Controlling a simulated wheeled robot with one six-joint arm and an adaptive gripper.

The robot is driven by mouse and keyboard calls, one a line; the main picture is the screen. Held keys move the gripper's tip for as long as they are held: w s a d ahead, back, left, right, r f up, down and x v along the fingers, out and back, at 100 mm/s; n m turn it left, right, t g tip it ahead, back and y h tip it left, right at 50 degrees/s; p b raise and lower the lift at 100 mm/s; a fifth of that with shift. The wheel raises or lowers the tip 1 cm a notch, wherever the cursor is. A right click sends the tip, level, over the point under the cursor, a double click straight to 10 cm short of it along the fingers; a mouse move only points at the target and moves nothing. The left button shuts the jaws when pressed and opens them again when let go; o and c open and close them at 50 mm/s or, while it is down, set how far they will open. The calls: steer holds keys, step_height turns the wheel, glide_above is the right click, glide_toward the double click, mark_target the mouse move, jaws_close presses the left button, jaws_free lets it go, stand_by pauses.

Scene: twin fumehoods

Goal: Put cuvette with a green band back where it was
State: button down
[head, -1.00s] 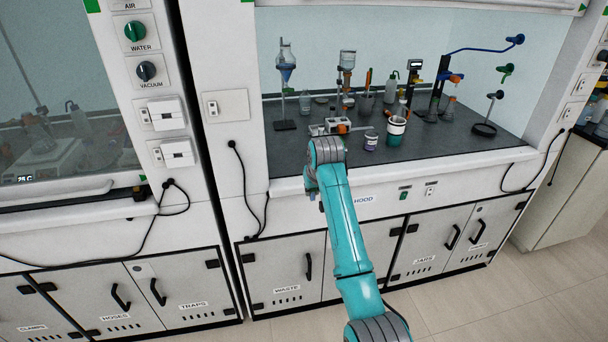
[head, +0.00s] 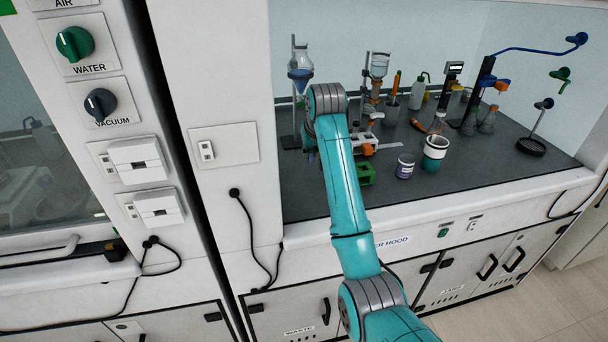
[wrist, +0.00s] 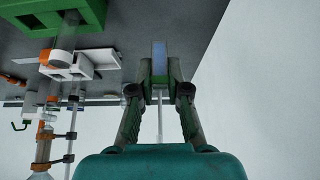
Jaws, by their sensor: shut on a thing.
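In the wrist view, my gripper (wrist: 160,88) is shut on a narrow, bluish see-through cuvette (wrist: 159,55) that sticks out beyond the fingertips. The band's colour cannot be told clearly. A green block with square openings (wrist: 88,12) is at the top left of that view, apart from the cuvette. In the head view, the green block (head: 367,174) sits on the hood's dark worktop, just right of my arm. My gripper and the cuvette are hidden behind my arm there.
A white and orange device (head: 365,143) stands behind the green block. A small jar (head: 405,167) and a green and white cup (head: 434,153) stand to the right. Glassware on stands lines the back. The worktop's front right (head: 490,180) is clear.

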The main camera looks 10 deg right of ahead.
steer(key=shift+w, duration=0.25)
steer(key=shift+w+f, duration=0.1)
steer(key=shift+f, duration=4.7)
steer(key=shift+f, duration=0.15)
steer(key=c, duration=1.2)
jaws_free()
steer(key=shift+o, duration=0.2)
steer(key=v, duration=1.2)
